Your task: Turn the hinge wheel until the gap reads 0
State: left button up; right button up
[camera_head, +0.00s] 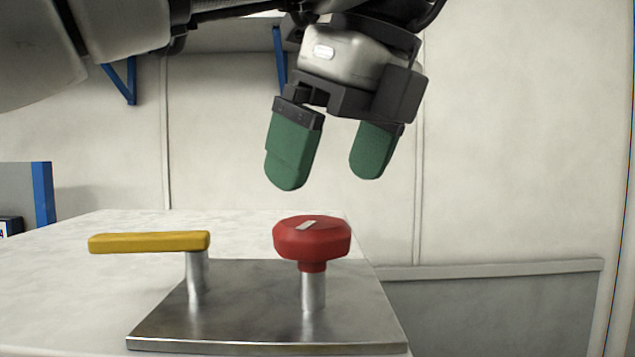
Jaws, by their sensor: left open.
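A red round knob (312,240) with a pale mark on its top stands on a short metal post on a steel plate (250,300). It is the only wheel-like thing in view; no gap reading shows. A yellow lever handle (150,242) sits on its own metal post to the left of the knob, pointing left. My left gripper (328,183) comes in from the upper left. Its green fingers are open and empty, pointing down above the red knob without touching it. My right gripper is not in view.
The steel plate lies on a pale tabletop (70,285), whose right edge is close to the plate. A grey box with a blue edge (42,194) stands at the far left. A pale panelled wall (520,130) with blue brackets is behind.

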pick_arm(q)
jog(key=p+v, duration=0.1)
jog(key=v, duration=0.3)
dwell(0.5)
